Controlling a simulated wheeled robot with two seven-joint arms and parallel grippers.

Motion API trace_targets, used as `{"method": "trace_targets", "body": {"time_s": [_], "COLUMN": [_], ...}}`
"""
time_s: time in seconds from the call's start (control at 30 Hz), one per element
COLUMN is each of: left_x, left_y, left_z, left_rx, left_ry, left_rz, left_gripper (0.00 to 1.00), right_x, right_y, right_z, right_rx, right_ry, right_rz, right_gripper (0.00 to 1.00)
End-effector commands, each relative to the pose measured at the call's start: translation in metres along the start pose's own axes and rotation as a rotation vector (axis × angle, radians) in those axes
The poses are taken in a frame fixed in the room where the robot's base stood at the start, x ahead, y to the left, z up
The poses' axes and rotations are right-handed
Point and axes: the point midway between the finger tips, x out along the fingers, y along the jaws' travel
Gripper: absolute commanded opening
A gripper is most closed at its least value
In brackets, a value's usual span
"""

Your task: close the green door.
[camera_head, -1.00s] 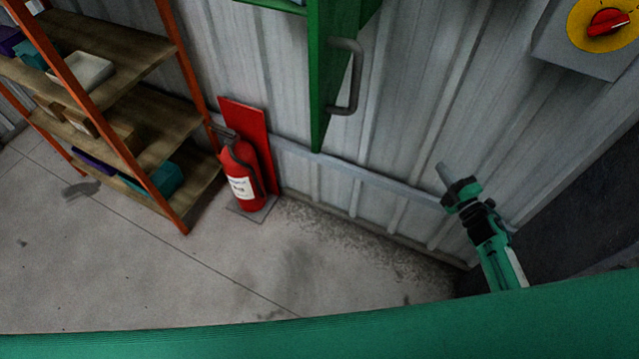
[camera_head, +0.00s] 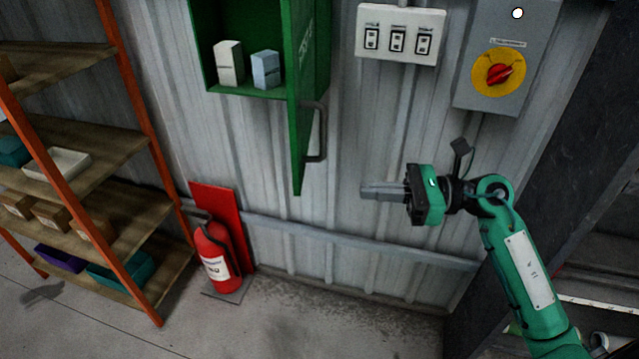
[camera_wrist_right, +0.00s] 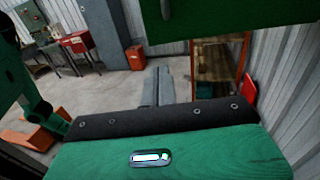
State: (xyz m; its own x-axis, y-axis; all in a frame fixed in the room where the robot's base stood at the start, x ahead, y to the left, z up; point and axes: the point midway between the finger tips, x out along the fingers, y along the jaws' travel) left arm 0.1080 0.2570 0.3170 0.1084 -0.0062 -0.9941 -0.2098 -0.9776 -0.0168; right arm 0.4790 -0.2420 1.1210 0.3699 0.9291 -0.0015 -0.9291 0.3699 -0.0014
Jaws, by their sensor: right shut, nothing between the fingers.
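The green door (camera_head: 304,90) stands open on the green wall cabinet (camera_head: 244,93), swung out from the wall. It has a grey bar handle (camera_head: 321,135) on its right face. Two small boxes stand inside the cabinet. My right gripper (camera_head: 364,191) is shut and empty, to the right of the door's lower end and below the handle, apart from both in the picture. Its shut fingers show in the right wrist view (camera_wrist_right: 158,84). A green panel (camera_wrist_right: 240,18) at the top of that view appears to be the door. My left gripper is not in view.
A switch panel (camera_head: 400,35) and a grey box with a red knob (camera_head: 497,68) are on the wall at right. A fire extinguisher (camera_head: 217,257) stands below the cabinet. An orange-framed shelf (camera_head: 130,140) is at left.

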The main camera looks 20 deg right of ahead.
Motion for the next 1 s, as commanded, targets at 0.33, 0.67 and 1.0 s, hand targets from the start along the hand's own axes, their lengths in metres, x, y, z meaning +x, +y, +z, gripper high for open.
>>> {"method": "trace_targets", "body": {"time_s": [0.33,0.67,1.0], "left_x": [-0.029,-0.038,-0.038], "left_y": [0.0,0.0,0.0], "left_z": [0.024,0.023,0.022], "left_rx": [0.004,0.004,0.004], "left_ry": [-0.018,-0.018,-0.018], "left_rz": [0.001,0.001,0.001], "left_gripper": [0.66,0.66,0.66], "right_x": [0.072,0.096,0.097], "right_y": [0.0,0.0,0.0], "right_z": [0.006,0.001,0.0], "right_rx": [0.004,0.004,0.004], "right_ry": [-0.005,-0.002,-0.001], "right_rz": [0.001,-0.001,-0.002], "right_gripper": [0.0,0.0,0.0]}}
